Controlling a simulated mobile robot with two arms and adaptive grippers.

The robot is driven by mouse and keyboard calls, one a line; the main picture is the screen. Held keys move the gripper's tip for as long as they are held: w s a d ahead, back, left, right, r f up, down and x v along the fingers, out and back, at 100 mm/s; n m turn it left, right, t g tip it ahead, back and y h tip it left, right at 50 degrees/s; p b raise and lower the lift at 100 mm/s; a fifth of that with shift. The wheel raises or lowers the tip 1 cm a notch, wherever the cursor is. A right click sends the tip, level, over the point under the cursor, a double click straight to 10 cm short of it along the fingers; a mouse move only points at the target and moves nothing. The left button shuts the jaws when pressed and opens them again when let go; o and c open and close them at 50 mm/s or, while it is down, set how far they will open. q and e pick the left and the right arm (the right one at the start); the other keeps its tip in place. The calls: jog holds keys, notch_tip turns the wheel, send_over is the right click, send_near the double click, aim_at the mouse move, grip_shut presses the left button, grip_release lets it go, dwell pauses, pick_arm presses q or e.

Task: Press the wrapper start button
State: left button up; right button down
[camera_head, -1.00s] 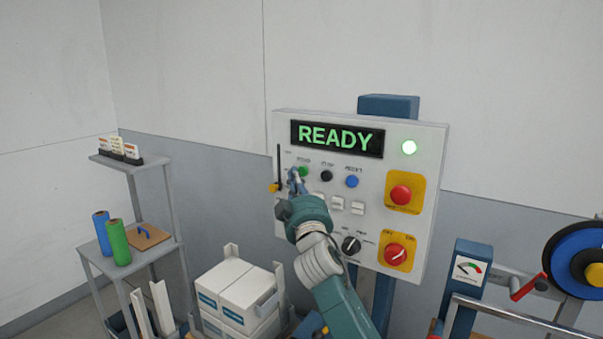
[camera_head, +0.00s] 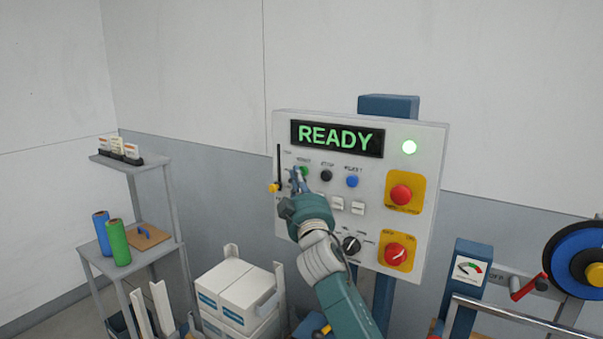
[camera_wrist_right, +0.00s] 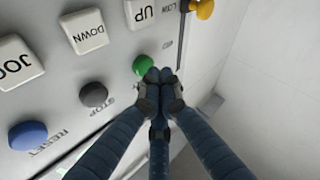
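My right gripper is shut and empty. My left gripper is not in view.
A slider with a yellow knob (camera_head: 274,188) is left of the green button. A red emergency button (camera_head: 401,195) and red rotary switch (camera_head: 396,252) are on the right side. Below stand white boxes (camera_head: 236,290); a shelf (camera_head: 140,255) with rolls is at left.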

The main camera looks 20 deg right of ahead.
jog(key=shift+w+d, duration=0.3)
jog(key=shift+d, duration=0.15)
dwell(0.5)
jog(key=shift+a, duration=0.1)
jog(key=shift+s+a, duration=0.55)
jog(key=shift+a, duration=0.05)
